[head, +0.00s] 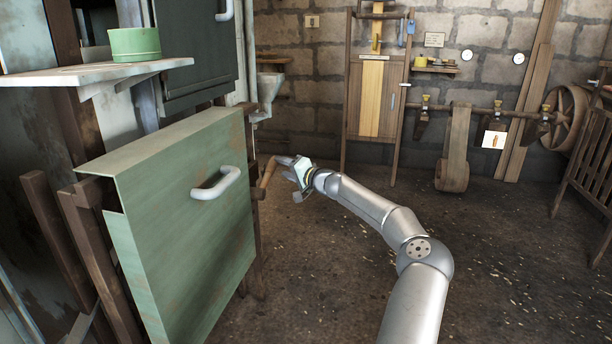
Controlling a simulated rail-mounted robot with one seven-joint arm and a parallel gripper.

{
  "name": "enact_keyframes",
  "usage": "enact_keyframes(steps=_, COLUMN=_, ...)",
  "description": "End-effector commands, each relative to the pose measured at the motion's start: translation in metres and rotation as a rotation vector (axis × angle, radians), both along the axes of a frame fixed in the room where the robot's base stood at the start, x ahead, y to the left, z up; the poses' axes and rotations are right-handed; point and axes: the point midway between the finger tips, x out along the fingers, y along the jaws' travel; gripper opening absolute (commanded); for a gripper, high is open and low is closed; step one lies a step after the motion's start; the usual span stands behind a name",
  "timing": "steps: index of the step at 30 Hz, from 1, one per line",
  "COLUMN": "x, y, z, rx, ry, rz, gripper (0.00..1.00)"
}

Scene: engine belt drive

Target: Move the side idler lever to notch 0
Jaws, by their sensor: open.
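A tan wooden lever (268,171) slants up from behind the right edge of the green cabinet door. It looks like the side idler lever, but I cannot be sure. Its lower end and any notches are hidden or too small to read. My gripper (289,178) is at the end of my outstretched arm, just right of the lever. Its fingers are open and point left toward the lever's upper part. One finger appears close to the lever's top; I cannot tell whether it touches. Nothing shows between the fingers.
The green cabinet door (185,230) with a pale handle (216,184) stands close on the left. A shelf (100,73) holds a green pot (135,44). A line shaft with a belt (456,140) and a wheel (567,118) runs along the back right. The middle floor is clear.

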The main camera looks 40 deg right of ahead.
Motion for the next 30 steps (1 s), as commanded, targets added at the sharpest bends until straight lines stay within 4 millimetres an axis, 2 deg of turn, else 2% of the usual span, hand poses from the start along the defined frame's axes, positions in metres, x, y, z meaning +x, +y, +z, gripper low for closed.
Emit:
enact_keyframes(steps=1, x=-0.015, y=-0.002, z=0.002, rx=0.002, ry=0.001, rz=0.000, gripper=0.50)
enact_keyframes(steps=6, x=-0.054, y=-0.006, z=0.003, rx=0.002, ry=0.001, rz=-0.001, gripper=0.50)
enact_keyframes(steps=12, x=-0.085, y=-0.009, z=0.003, rx=0.000, ry=0.000, rz=0.001, gripper=0.50)
enact_keyframes(steps=18, x=-0.096, y=-0.010, z=0.003, rx=-0.001, ry=0.000, rz=0.002, gripper=0.50)
enact_keyframes(steps=30, x=-0.096, y=-0.010, z=0.003, rx=-0.001, ry=-0.001, rz=0.001, gripper=0.50)
